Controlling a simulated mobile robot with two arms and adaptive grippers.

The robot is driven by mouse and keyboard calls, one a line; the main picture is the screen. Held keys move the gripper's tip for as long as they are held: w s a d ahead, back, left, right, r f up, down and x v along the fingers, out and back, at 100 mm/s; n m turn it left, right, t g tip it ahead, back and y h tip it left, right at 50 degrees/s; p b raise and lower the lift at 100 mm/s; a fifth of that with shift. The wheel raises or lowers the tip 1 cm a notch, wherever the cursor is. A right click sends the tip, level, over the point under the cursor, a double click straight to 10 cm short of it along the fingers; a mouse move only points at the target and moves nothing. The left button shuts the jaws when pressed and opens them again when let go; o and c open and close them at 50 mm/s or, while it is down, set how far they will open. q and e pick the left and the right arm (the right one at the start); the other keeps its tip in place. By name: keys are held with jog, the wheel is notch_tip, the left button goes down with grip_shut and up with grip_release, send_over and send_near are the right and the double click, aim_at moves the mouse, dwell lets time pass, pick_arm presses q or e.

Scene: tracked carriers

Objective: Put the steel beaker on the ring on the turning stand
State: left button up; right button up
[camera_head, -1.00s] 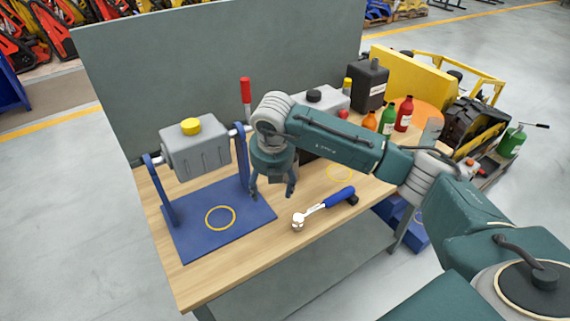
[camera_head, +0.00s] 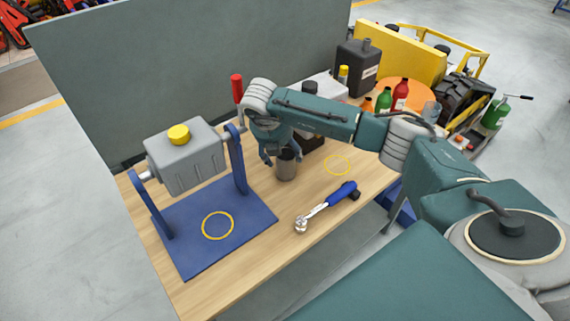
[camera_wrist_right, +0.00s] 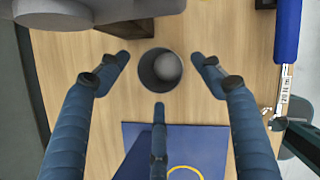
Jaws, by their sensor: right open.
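The steel beaker (camera_head: 286,169) stands upright on the wooden table, right of the turning stand (camera_head: 240,170). My right gripper (camera_head: 281,157) is open just above it. In the right wrist view the beaker's open mouth (camera_wrist_right: 160,69) lies between the spread fingers, with gaps on both sides. The stand has a blue base plate (camera_head: 175,245) with a yellow ring (camera_head: 218,225) on it. A grey canister with a yellow cap (camera_head: 187,160) hangs between its blue uprights. My left gripper is not in view.
A blue-handled ratchet (camera_head: 325,207) lies in front. A dark jug (camera_head: 358,70), bottles (camera_head: 400,95) and an orange disc (camera_head: 412,92) stand at the back right. A grey panel (camera_head: 180,70) closes the back.

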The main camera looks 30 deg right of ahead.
aim_at(286, 156)
jog(key=p+x, duration=0.1)
jog(key=x, duration=0.2)
jog(key=shift+s+d+f, duration=0.1)
jog(key=shift+s+d, duration=0.05)
jog(key=shift+w+d+f, duration=0.1)
jog(key=shift+w+f, duration=0.1)
jog(key=shift+f, duration=0.15)
jog(key=shift+r, duration=0.1)
jog(key=c, duration=1.2)
jog(key=shift+o, duration=0.2)
